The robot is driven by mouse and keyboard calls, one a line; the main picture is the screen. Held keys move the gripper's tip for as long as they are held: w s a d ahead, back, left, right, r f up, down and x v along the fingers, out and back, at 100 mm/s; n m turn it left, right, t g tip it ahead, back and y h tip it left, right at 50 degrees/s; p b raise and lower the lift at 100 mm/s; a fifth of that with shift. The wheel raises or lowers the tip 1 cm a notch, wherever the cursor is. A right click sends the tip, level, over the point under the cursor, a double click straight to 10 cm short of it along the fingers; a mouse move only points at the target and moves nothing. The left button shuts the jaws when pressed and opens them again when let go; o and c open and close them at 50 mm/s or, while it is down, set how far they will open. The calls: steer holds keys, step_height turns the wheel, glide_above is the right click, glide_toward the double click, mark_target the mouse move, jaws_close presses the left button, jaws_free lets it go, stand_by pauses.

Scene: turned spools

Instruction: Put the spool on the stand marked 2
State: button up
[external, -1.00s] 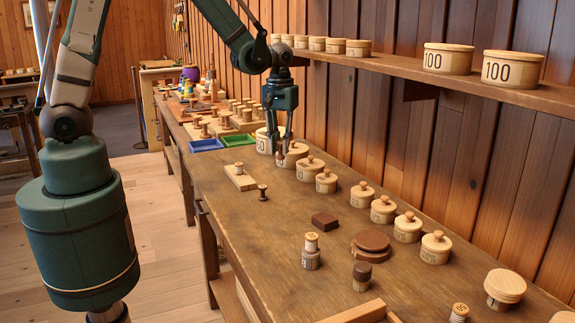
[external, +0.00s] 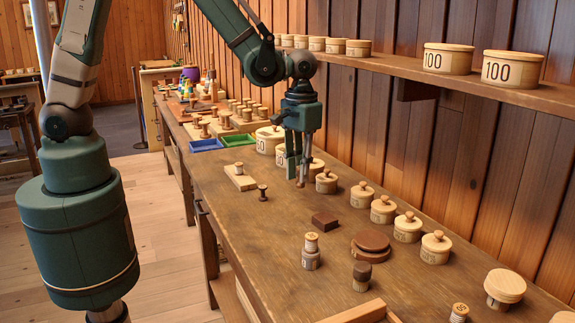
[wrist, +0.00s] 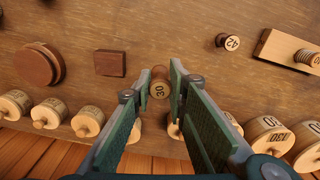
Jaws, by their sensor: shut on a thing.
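My gripper (external: 299,176) is shut on a small round-topped wooden spool (wrist: 160,90) and holds it above the table. In the wrist view, the spool's top is marked 30 and sits between the fingertips. In the external view, only a small brown end of it shows. A light spool (external: 311,243) stands upright on a grey-brown stand (external: 311,261) at the front middle, with a mark too small to read. A dark-topped piece (external: 361,275) is right of it. I cannot make out a 2 on any stand.
Several lidded pots (external: 383,209) line the wall side. A dark block (external: 325,220) and stacked brown discs (external: 371,244) lie mid-table. A small spool marked 42 (wrist: 230,42) and a wooden block (wrist: 282,48) with a threaded piece are nearby.

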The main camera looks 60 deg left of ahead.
steer(key=s+d+m, duration=0.2)
steer(key=s+d, duration=0.2)
steer(key=d, duration=0.4)
steer(key=s+d+m, duration=0.2)
steer(key=s+d, duration=0.2)
steer(key=d, duration=0.4)
steer(key=shift+s+d+f+m, duration=0.25)
steer(key=shift+d+m, duration=0.05)
steer(key=p, duration=0.1)
glide_toward(371, 239)
steer(key=shift+s+a+f, duration=0.3)
steer(key=shift+s+f, duration=0.15)
steer(key=shift+s, duration=0.1)
steer(key=shift+w+d, duration=0.35)
steer(key=shift+w, duration=0.2)
steer(key=shift+f+p, duration=0.35)
steer(key=shift+f, duration=1.4)
steer(key=shift+f, duration=0.2)
steer(key=o, duration=0.7)
